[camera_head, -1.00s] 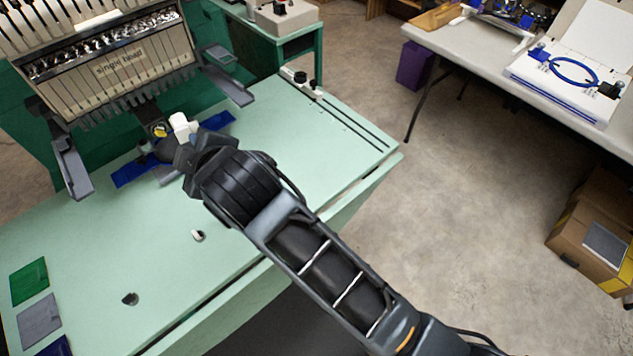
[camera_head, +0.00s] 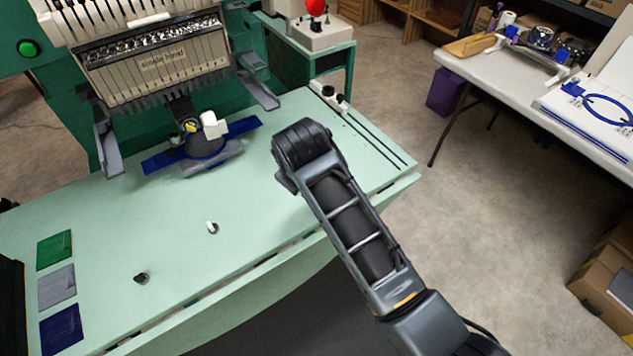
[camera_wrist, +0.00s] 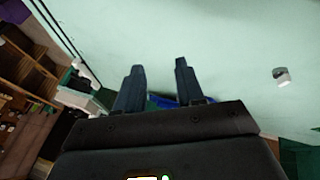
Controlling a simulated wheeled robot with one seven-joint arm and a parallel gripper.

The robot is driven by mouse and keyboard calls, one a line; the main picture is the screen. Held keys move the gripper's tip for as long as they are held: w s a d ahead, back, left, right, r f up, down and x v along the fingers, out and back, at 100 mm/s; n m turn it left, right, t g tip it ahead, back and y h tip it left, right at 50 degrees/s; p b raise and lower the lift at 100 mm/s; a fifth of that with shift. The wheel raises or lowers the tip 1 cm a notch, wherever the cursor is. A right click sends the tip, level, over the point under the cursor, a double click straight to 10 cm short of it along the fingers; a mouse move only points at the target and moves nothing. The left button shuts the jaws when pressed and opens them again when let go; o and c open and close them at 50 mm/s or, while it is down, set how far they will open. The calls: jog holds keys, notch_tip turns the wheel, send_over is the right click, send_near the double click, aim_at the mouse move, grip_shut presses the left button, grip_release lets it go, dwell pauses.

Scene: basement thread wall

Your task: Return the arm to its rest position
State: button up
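My arm (camera_head: 345,220) reaches up from the lower right in the head view. Its wrist end is over the right part of the pale green table (camera_head: 100,235). My gripper (camera_wrist: 158,68) shows in the wrist view with its two dark fingers apart and nothing held between them. Its fingers are hidden behind the arm in the head view. The cap hoop fixture (camera_head: 207,147) with blue strips sits under the embroidery machine head (camera_head: 155,65), apart from my arm. A blue patch shows behind the fingers in the wrist view.
Green (camera_head: 54,250), grey (camera_head: 57,287) and blue (camera_head: 61,328) swatches lie at the table's left. A small white piece (camera_head: 212,228) lies mid-table. A white folding table (camera_head: 480,70) stands to the right, with a cardboard box (camera_head: 607,270) below. Floor between is clear.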

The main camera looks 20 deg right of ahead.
jog(key=shift+s+d+f+m+g, duration=0.3)
jog(key=shift+d+f+m, duration=0.1)
jog(key=shift+d+f, duration=0.3)
jog(key=shift+s+d+f+m+g, duration=0.3)
jog(key=shift+d+f+m, duration=0.1)
jog(key=shift+d+f, duration=0.25)
jog(key=shift+r, duration=0.1)
jog(key=s+d+f+m+t, duration=0.1)
jog(key=s+f+t, duration=0.1)
jog(key=s, duration=0.5)
jog(key=s+d+f+t+y, duration=0.1)
jog(key=s+d+f, duration=0.1)
jog(key=s, duration=0.6)
jog(key=s+d+f+m+t, duration=0.1)
jog(key=s+f+t, duration=0.15)
jog(key=s, duration=0.45)
jog(key=s+d+r+m+t, duration=0.1)
jog(key=s+d+r+t, duration=0.1)
jog(key=s+r, duration=0.9)
jog(key=s+d+r+m+t, duration=0.1)
jog(key=s+r+m+t, duration=0.1)
jog(key=s+r, duration=0.8)
jog(key=shift+s+d+r+t, duration=0.4)
jog(key=shift+r+t, duration=0.25)
jog(key=shift+r, duration=0.1)
